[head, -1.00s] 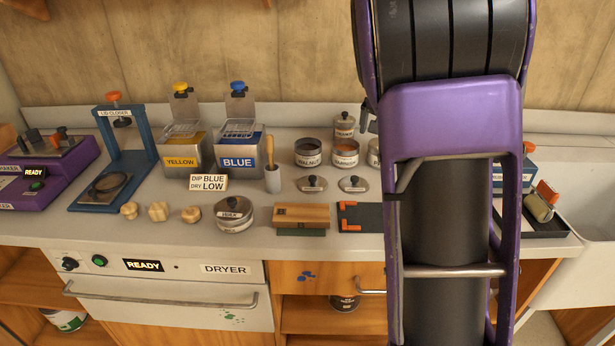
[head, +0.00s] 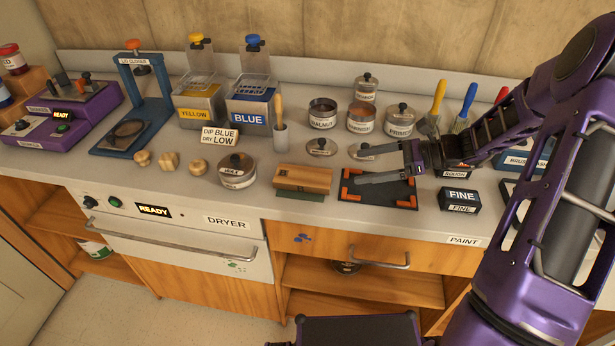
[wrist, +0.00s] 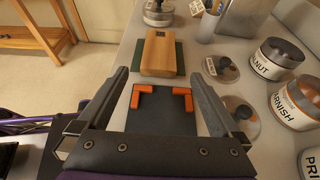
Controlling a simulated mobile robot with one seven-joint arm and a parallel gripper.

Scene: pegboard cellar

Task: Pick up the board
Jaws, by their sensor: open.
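The board (head: 304,178) is a light wooden block with a small dark mark, lying flat on the counter over a green pad (head: 300,195). In the wrist view the board (wrist: 158,52) lies ahead of my gripper, with the green pad showing at its sides. My gripper (head: 355,167) is open and empty, to the right of the board and over the black mat with orange corner pieces (head: 378,198). In the wrist view my gripper's fingertips (wrist: 158,75) point towards the board, one to each side, and stop short of it.
A lidded tin (head: 237,172) and wooden knobs (head: 169,161) stand left of the board. Loose lids (head: 322,147) and open tins (head: 323,113) are behind it. A black FINE block (head: 460,198) lies right of the mat. The counter's front edge is close to the board.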

